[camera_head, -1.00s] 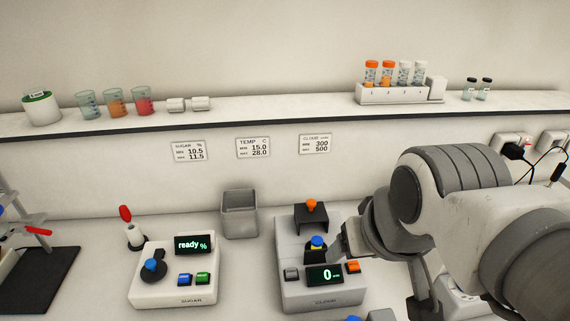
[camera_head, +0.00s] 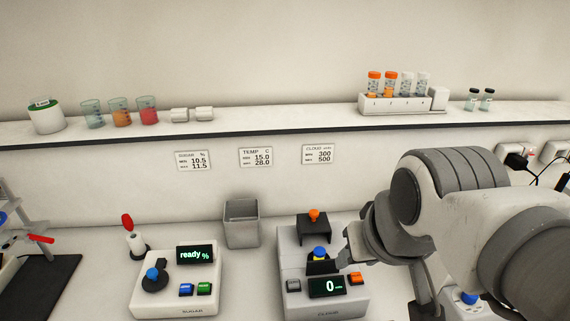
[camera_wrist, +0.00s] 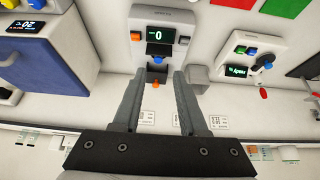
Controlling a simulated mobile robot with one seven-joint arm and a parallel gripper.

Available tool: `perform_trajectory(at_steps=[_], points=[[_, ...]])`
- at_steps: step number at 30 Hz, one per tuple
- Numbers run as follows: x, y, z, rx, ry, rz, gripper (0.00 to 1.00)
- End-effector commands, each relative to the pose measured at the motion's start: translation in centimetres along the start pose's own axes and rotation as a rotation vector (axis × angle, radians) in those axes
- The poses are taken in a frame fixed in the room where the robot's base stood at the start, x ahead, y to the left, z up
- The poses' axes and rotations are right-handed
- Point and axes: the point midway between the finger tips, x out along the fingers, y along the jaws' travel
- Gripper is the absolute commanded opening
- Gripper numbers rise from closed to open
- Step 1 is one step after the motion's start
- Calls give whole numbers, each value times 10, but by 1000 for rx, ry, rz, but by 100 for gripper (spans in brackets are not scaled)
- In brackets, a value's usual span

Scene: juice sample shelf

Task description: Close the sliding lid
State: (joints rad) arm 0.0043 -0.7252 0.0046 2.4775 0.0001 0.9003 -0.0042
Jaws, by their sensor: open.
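The CLOUD device (camera_head: 290,262) stands on the bench, with a display reading 0. Its dark sliding lid (camera_head: 312,231) carries an orange knob (camera_head: 314,215) and sits at the back of the device. In front of the lid a blue-capped vial (camera_head: 319,253) stands in the uncovered well. My gripper (camera_head: 345,258) is just right of the vial, above the device, partly hidden by its own wrist in the head view. In the wrist view my gripper (camera_wrist: 157,76) is open and empty, with the blue cap (camera_wrist: 158,62) and orange knob (camera_wrist: 155,85) seen between its fingers.
The SUGAR device (camera_head: 180,280) stands to the left, with a red-topped tool (camera_head: 128,222) behind it. A grey open bin (camera_head: 241,224) stands between the devices at the back. A shelf (camera_head: 260,122) above holds cups and a vial rack (camera_head: 393,102).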

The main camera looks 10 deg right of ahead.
Motion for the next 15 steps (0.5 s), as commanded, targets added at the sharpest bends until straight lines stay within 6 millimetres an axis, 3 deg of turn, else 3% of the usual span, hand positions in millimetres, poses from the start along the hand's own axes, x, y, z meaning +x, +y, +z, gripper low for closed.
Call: perform_trajectory(at_steps=[1,6,15], points=[[2,0,-7,-4,-7,3,32],[11,0,-49,-30,-31,16,1],[50,-3,-133,-85,-76,13,0]])
